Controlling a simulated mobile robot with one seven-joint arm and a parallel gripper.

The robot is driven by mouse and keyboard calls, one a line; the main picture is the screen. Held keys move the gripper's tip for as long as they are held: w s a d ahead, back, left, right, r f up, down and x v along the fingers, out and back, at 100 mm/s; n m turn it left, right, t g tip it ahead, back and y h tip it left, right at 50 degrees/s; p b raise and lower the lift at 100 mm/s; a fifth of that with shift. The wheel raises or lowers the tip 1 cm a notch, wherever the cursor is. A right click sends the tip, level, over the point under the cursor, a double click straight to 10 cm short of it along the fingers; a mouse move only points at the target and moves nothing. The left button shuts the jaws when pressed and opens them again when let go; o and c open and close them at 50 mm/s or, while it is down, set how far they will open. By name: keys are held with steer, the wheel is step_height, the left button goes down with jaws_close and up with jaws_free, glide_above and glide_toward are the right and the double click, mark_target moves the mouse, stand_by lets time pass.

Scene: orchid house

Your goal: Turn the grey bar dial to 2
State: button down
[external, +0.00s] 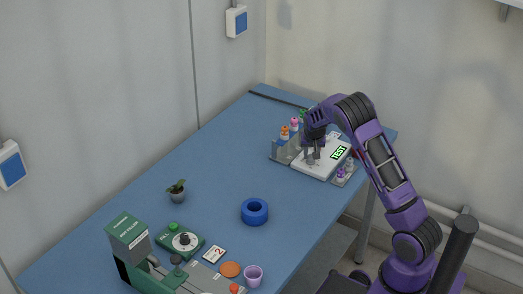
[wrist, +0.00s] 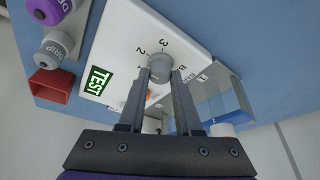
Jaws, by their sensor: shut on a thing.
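The white panel (external: 309,170) lies at the far end of the blue table and bears a green TEST label (external: 339,153). In the wrist view the panel (wrist: 120,45) shows the printed marks 2, 3 and B around a grey dial (wrist: 160,66). My gripper (wrist: 161,78) is shut on this dial, one finger on each side. In the external view my gripper (external: 313,158) reaches down onto the panel. The fingers hide part of the dial, and I cannot tell which mark it points to.
A rack (external: 283,152) with orange- and pink-topped items stands left of the panel.

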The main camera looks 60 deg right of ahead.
stand_by(0.4)
steer(key=c, duration=0.6)
jaws_free()
steer(key=p+v, duration=0.1)
steer(key=v, duration=1.6)
steer(key=shift+a+r, duration=0.1)
steer(key=shift+a, duration=0.05)
